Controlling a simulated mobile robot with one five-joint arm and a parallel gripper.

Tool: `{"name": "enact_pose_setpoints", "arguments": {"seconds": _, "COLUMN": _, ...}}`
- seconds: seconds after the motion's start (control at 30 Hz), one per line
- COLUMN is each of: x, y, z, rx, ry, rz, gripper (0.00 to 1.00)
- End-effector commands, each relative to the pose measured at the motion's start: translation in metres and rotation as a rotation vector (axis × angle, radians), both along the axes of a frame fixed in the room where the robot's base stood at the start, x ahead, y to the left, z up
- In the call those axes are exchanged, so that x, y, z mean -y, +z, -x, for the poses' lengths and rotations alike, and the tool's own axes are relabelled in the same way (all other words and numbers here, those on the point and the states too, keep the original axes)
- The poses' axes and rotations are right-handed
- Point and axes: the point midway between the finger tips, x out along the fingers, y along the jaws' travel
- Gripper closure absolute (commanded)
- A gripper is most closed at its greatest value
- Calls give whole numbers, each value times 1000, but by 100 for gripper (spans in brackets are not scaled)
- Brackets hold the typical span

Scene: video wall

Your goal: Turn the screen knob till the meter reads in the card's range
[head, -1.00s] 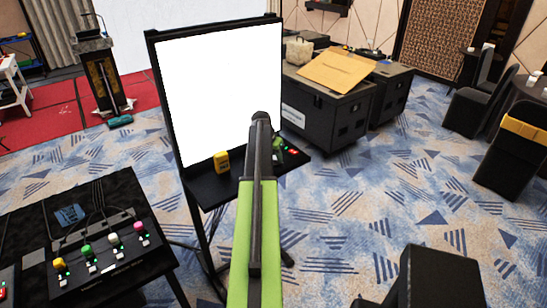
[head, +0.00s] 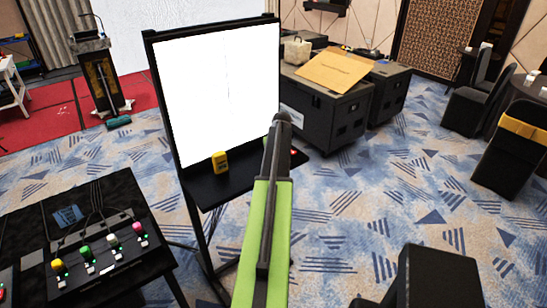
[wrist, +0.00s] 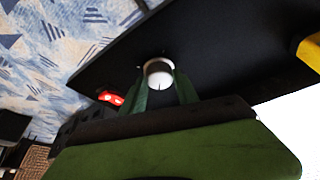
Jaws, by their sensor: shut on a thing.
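The screen (head: 215,85) stands on a black frame and is bright white, with a faint vertical line near its middle in the head view. A round knob with a white face and a dark tick (wrist: 160,76) is on the black shelf in the wrist view. My gripper (wrist: 161,86) is shut on the knob, one green finger on each side. In the head view my arm hides the knob and gripper. The yellow meter (head: 220,161) stands on the shelf left of my arm; its edge shows in the wrist view (wrist: 310,52). Its reading is too small to tell. I cannot make out the card.
A small red-lit part (wrist: 111,98) is beside the knob on the shelf. A black table (head: 120,200) at the left holds a box with several coloured knobs (head: 105,258). Black cases (head: 325,115) stand behind on the right. Open carpet (head: 380,190) lies to the right.

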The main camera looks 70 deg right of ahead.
Motion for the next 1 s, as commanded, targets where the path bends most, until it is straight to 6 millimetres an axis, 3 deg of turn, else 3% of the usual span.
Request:
{"name": "enact_pose_setpoints", "arguments": {"seconds": 0.3, "x": 2, "y": 1, "z": -3, "rx": 6, "ry": 115, "rz": 4, "gripper": 100}}
{"name": "enact_pose_setpoints", "arguments": {"seconds": 0.83, "x": 1, "y": 0, "z": -3, "rx": 7, "ry": 137, "rz": 3, "gripper": 100}}
{"name": "enact_pose_setpoints", "arguments": {"seconds": 0.87, "x": 1, "y": 0, "z": -3, "rx": 7, "ry": 137, "rz": 3, "gripper": 61}}
{"name": "enact_pose_setpoints", "arguments": {"seconds": 1.0, "x": 1, "y": 0, "z": -2, "rx": 5, "ry": 137, "rz": 1, "gripper": 43}}
